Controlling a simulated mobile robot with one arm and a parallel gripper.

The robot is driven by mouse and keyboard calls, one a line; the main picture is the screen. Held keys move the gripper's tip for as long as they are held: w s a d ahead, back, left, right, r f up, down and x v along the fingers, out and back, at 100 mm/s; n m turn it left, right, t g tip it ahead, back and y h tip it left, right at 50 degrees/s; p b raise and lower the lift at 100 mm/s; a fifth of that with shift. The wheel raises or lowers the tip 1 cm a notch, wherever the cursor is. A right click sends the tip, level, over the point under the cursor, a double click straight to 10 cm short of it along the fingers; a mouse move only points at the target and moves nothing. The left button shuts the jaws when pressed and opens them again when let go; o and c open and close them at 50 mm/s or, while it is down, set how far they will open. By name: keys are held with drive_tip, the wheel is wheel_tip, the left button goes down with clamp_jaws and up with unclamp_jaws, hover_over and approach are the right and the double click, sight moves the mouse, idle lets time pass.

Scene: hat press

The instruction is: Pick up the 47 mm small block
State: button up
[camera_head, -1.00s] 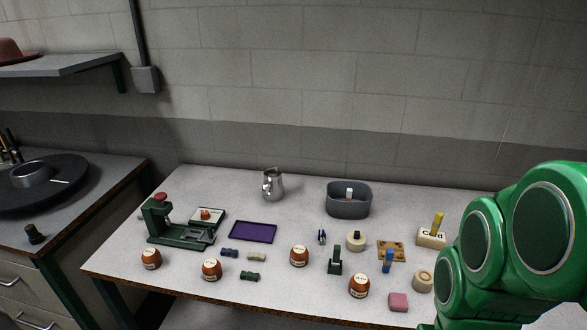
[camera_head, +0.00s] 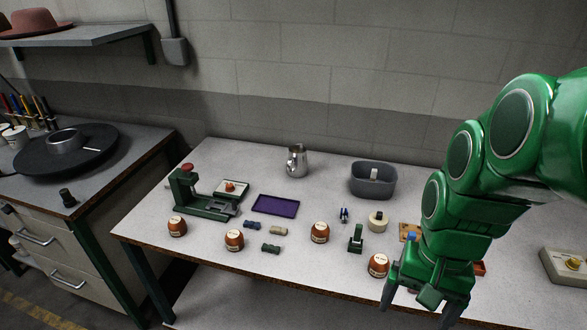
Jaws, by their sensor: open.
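No size marking is readable, so I cannot tell which is the 47 mm one. My gripper (camera_head: 420,306) is at the lower right, pointing down, open, with nothing seen between its fingers. It is well to the right of these blocks and hides part of the table, including the place where a pink block showed earlier.
A green press (camera_head: 200,200), purple tray (camera_head: 276,205), metal pitcher (camera_head: 297,161) and grey bin (camera_head: 373,180) stand further back. Bare table (camera_head: 310,275) lies in front.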

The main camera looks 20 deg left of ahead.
drive_tip(key=w+a+f+m+y, duration=0.1)
drive_tip(key=w+a+m, duration=0.1)
drive_tip(key=w+a, duration=0.8)
drive_tip(key=m+y, duration=0.2)
drive_tip(key=m, duration=0.6)
hover_over(237, 233)
drive_tip(key=w+d, duration=0.1)
drive_tip(key=d, duration=0.1)
drive_tip(key=shift+g, duration=0.4)
drive_tip(key=f, duration=1.5)
drive_tip(key=shift+w+a, duration=0.15)
drive_tip(key=shift+a, duration=0.1)
drive_tip(key=shift+a+f, duration=0.1)
drive_tip(key=shift+f, duration=0.2)
drive_tip(key=shift+x, duration=3.55)
drive_tip(key=shift+c, duration=0.4)
